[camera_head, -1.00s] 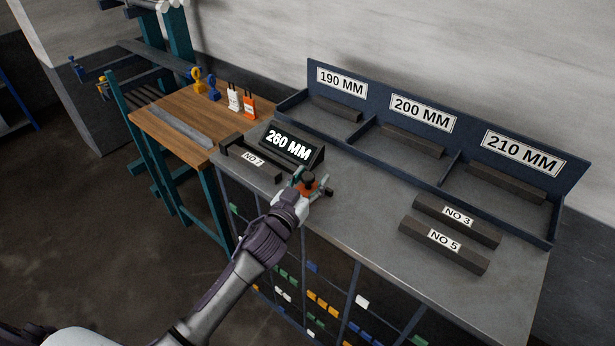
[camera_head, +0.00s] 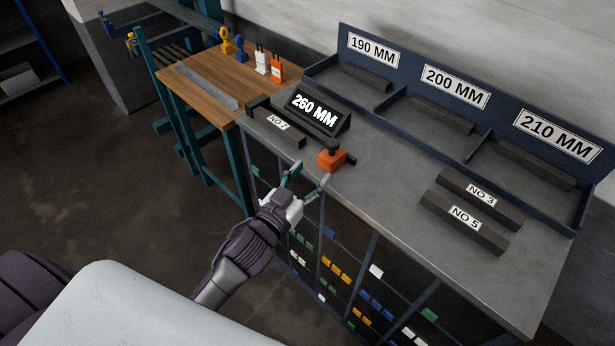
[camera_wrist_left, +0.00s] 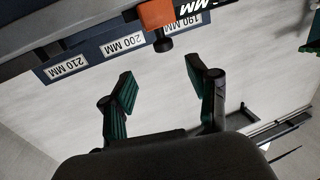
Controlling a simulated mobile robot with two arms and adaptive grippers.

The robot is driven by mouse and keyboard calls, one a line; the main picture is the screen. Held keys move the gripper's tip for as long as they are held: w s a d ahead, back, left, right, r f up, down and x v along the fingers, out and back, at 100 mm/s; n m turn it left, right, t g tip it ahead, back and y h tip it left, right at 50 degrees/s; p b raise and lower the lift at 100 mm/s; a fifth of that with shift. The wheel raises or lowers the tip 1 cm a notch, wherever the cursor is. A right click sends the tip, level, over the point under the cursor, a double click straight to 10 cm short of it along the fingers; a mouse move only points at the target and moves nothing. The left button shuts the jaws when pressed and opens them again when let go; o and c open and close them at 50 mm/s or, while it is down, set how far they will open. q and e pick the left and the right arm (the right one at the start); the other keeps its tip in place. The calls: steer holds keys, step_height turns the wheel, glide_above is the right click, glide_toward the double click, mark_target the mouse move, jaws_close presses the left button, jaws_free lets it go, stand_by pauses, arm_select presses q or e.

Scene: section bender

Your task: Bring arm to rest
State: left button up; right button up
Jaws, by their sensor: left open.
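My left gripper (camera_head: 304,183) is open and empty in the head view. It hangs in front of the bench's front edge, apart from the orange block with a black knob (camera_head: 331,158) on the bench top. In the left wrist view my left gripper (camera_wrist_left: 160,95) shows its two green-padded fingers spread wide with nothing between them. The orange block (camera_wrist_left: 157,14) appears beyond the fingers at the top of that view. My right gripper is not in view.
The grey bench (camera_head: 400,215) holds a 260 MM display (camera_head: 317,111) and dark bars marked NO 7 (camera_head: 277,124), NO 3 (camera_head: 480,195) and NO 5 (camera_head: 465,217). A labelled three-bay rack (camera_head: 490,120) stands behind. A wooden table (camera_head: 215,75) stands at left. Open floor lies left.

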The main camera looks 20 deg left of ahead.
arm_select(q)
steer(key=shift+s, duration=0.4)
steer(key=s+a+f+g+y, duration=0.1)
steer(key=s+f+g, duration=0.25)
steer(key=f, duration=0.85)
steer(key=s+a+f+g+y, duration=0.15)
steer(key=s+f, duration=0.25)
steer(key=f, duration=0.8)
steer(key=s+a+f+g, duration=0.1)
steer(key=s+f+g, duration=0.25)
steer(key=f, duration=0.75)
steer(key=s+f+g, duration=0.2)
steer(key=s+f, duration=0.4)
steer(key=s, duration=0.4)
steer(key=s+a+f+g, duration=0.1)
steer(key=s+f+g, duration=0.2)
steer(key=s+f, duration=0.3)
steer(key=s+f+g, duration=0.3)
steer(key=s+f, duration=0.3)
steer(key=s, duration=0.8)
steer(key=shift+s+a+f+y, duration=0.25)
steer(key=shift+a+f+y, duration=0.05)
steer(key=shift+f+y, duration=0.05)
